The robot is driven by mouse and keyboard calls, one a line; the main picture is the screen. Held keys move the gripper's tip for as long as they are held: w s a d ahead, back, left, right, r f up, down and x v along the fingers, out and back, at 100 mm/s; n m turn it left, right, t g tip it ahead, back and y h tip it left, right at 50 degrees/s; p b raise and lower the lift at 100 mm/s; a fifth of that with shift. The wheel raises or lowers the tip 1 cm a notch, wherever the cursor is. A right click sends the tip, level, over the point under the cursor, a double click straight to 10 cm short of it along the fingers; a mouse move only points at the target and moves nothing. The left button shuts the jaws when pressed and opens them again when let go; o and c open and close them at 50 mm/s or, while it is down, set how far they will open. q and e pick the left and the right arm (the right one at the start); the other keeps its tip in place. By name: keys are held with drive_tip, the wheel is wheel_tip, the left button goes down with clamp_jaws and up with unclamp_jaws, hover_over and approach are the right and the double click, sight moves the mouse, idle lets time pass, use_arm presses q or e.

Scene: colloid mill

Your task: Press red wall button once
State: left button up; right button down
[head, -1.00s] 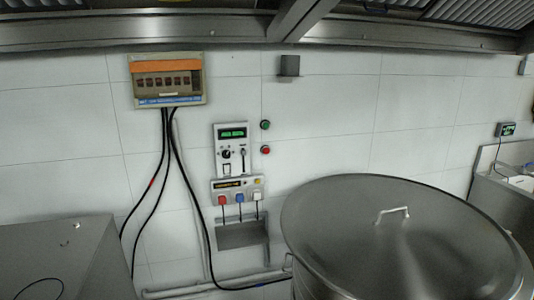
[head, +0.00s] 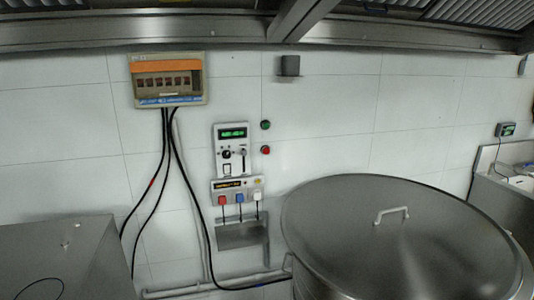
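The red wall button (head: 265,150) is a small round button on the white tiled wall. It sits directly below a green button (head: 265,125) and just right of a white control panel (head: 232,149) with a green lit display. Nothing covers the red button. Whether it is pressed in is too small to tell. Neither of my grippers shows in the head view.
A large steel vessel with a handled lid (head: 397,235) stands in front of the wall at right. A steel cabinet (head: 60,260) is at lower left. A socket panel (head: 238,190) with plugs and a small steel shelf (head: 240,236) are below the control panel.

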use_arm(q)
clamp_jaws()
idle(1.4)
